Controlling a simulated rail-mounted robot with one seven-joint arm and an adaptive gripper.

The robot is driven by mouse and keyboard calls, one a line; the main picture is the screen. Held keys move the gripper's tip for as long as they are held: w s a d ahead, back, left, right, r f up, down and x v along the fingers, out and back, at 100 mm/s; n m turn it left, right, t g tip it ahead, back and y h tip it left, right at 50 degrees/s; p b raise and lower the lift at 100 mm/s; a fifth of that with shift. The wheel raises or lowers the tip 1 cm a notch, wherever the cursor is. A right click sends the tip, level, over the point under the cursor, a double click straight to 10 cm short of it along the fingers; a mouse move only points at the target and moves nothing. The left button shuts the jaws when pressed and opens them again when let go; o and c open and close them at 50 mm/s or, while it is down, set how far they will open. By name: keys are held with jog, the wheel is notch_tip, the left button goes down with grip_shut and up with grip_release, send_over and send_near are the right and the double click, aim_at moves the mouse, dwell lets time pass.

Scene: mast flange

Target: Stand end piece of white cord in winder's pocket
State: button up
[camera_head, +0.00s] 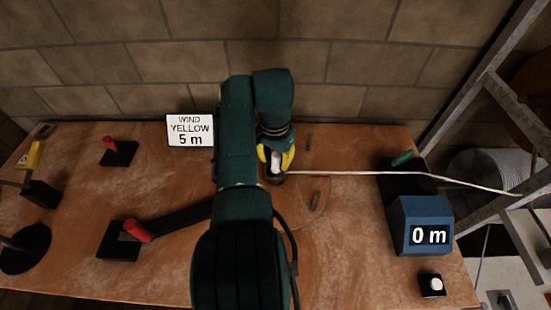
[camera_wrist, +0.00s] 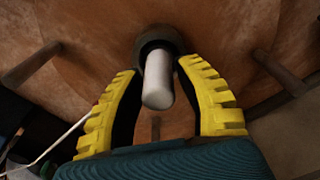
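The white end piece (camera_wrist: 158,82) is a short cylinder with its far end inside the dark ring-shaped pocket (camera_wrist: 154,42) of the winder. It also shows in the head view (camera_head: 276,168). My gripper (camera_wrist: 160,68) has its yellow fingers on either side of the piece, with gaps visible between them, so it looks open around it. The white cord (camera_head: 340,173) runs straight right from the piece to the dark guide with a green handle. The winder's round wooden plate (camera_wrist: 90,40) has dark pegs and is partly hidden by my arm.
A blue counter (camera_head: 424,225) reads 0 m at the right, near a white button (camera_head: 436,284). A sign (camera_head: 190,130) reads WIND YELLOW 5 m. Red-handled fixtures (camera_head: 120,151) and a yellow-topped piece (camera_head: 31,155) stand at the left. Grey metal bars (camera_head: 490,95) rise at the right.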

jog(key=shift+o, duration=1)
notch_tip(320, 180, up, 8)
jog(key=shift+s+f, duration=0.15)
jog(key=shift+f, duration=0.1)
